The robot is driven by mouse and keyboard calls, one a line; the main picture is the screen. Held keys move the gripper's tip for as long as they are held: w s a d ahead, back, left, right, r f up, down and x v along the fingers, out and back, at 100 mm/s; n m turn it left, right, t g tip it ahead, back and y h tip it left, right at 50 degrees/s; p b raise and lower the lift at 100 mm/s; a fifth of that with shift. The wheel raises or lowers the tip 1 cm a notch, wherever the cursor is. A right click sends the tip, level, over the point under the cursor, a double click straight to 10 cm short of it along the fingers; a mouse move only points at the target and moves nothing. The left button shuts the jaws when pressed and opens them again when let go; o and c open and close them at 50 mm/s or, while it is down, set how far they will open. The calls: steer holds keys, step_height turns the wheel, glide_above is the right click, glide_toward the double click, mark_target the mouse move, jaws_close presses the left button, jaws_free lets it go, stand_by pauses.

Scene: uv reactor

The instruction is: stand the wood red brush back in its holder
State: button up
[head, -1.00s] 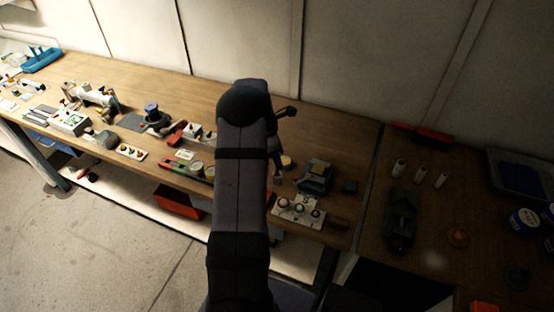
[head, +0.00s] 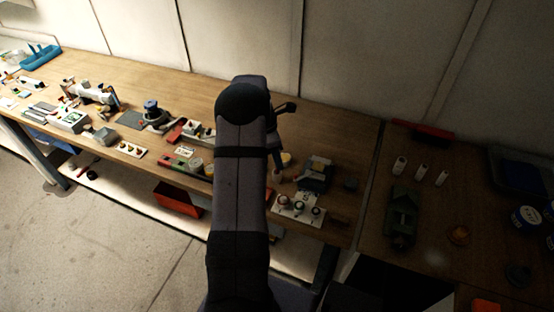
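My arm rises through the middle of the head view and hides part of the bench behind it. What looks like its far end, with my gripper (head: 278,166), shows as a narrow dark shape just right of the upper link, low over the bench. Its fingers are too small and dark to tell open from shut, or whether they hold anything. A small pinkish upright cup-like thing (head: 278,176) stands right below it; I cannot tell if it is the holder. I cannot make out the wood red brush for certain; it may be hidden by my arm.
Right of my gripper stand a dark boxy device (head: 315,174) and a white board with several round knobs (head: 298,207). Left of my arm are tins, a red-and-green tray and instruments. The bench (head: 190,85) is clear toward the wall. A red bin (head: 179,200) sits below.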

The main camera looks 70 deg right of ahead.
steer(key=b+v, duration=0.2)
steer(key=v, duration=0.4)
steer(key=shift+r, duration=0.2)
stand_by(0.4)
steer(key=w+a+m+t, duration=0.1)
steer(key=w+a, duration=0.4)
steer(key=a, duration=0.3)
steer(key=w+a+m+b, duration=0.1)
steer(key=w+a, duration=0.4)
steer(key=a, duration=0.4)
steer(key=w+a+m+t, duration=0.1)
steer(key=w+a, duration=0.4)
steer(key=a, duration=0.3)
steer(key=s+a+f+m, duration=0.1)
steer(key=s+a, duration=0.2)
steer(key=a, duration=0.5)
steer(key=s+a+f+m+y, duration=0.1)
steer(key=s+a+m, duration=0.1)
steer(key=a, duration=0.6)
steer(key=s+a+f+m+b, duration=0.1)
steer(key=s+a, duration=0.2)
steer(key=a, duration=0.5)
steer(key=shift+s, duration=0.35)
